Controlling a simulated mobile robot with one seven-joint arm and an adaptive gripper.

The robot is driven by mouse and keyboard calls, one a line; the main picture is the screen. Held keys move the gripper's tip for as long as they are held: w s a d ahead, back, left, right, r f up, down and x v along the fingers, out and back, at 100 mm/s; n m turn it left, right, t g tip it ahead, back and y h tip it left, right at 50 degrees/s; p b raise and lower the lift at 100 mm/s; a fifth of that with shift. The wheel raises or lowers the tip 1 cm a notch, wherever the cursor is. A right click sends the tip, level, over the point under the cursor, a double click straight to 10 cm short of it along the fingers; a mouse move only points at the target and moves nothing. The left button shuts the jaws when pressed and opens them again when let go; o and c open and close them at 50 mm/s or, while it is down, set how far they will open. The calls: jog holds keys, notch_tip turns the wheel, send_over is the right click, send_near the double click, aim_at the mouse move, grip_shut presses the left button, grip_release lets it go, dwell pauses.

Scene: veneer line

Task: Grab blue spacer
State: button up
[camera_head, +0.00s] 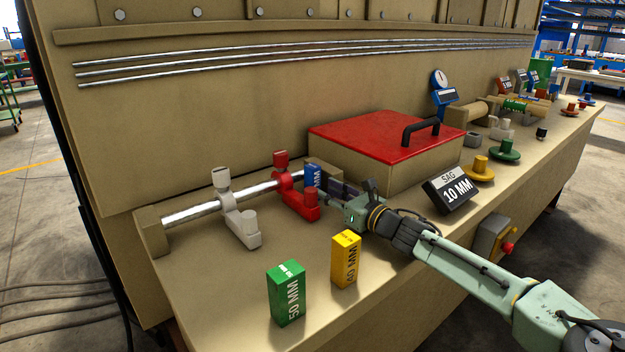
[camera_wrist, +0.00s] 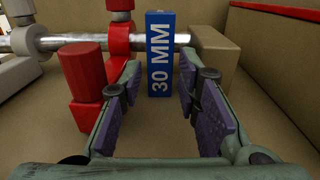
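The blue spacer (camera_wrist: 160,55) is an upright block marked 30 MM. In the wrist view it stands in the middle, ahead of the silver rod's end, between a red clamp and a beige block. In the head view its top (camera_head: 313,178) shows to the right of the red clamp, its lower part hidden. My gripper (camera_wrist: 158,80) is open, its purple-padded fingers spread to either side of the spacer's line. I cannot tell whether the fingertips reach past its front face.
The red clamp (camera_wrist: 85,70) is close to the left finger. The beige rod block (camera_wrist: 215,52) stands behind right. A red-lidded box (camera_head: 375,137) stands to the right. Yellow (camera_head: 346,258) and green (camera_head: 287,292) spacers stand near the front edge. A white clamp (camera_head: 240,220) is further left.

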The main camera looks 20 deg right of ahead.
aim_at(317, 185)
jog(key=p+x, duration=0.2)
jog(key=x, duration=0.4)
jog(key=shift+w+a+f, duration=0.1)
jog(key=shift+w, duration=0.2)
jog(key=shift+c, duration=0.4)
grip_shut()
